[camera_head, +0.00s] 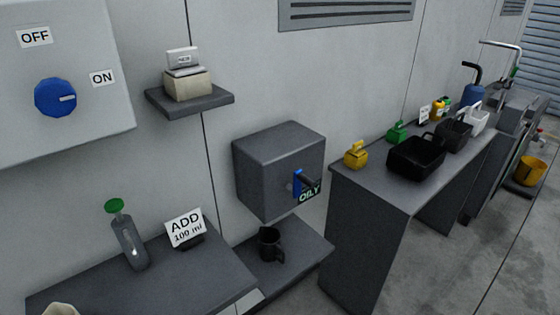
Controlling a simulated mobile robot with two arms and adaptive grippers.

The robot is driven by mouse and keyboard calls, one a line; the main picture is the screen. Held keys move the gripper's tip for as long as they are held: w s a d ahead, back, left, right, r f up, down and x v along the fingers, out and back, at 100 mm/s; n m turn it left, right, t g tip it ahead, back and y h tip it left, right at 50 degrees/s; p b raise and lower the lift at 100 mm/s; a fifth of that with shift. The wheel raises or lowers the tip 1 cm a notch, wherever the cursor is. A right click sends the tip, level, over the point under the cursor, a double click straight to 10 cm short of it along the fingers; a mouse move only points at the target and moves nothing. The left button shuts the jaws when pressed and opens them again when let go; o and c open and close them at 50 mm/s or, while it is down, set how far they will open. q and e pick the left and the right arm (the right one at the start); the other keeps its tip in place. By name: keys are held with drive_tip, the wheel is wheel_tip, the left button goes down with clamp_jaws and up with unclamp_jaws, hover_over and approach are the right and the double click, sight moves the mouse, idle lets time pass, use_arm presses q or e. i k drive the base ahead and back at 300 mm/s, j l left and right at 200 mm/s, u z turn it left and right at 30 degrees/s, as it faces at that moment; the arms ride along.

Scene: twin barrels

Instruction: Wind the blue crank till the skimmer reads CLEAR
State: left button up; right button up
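The skimmer is a dark grey box (265,175) on the wall in the middle of the head view. A blue crank (298,184) with a dark handle sticks out of its right-hand face. Just below the crank, a small dark green sign (309,193) reads OILY. A black jug (270,245) stands on the low grey shelf (297,262) under the box. Neither of my grippers is clearly in view. A small beige shape at the bottom left edge is too cut off to identify.
A panel with a blue knob (56,97) and OFF and ON labels is on the left wall. A green-topped bottle (127,236) and an ADD 100 ml card (185,228) stand on the lower left counter. A bench (380,195) with black bins and yellow and green items extends right. Floor is free at lower right.

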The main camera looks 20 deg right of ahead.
sight(299, 177)
drive_tip(key=k+j+z, duration=0.15)
drive_tip(key=z, duration=0.25)
drive_tip(key=k+z, duration=0.45)
drive_tip(key=i+j, duration=0.05)
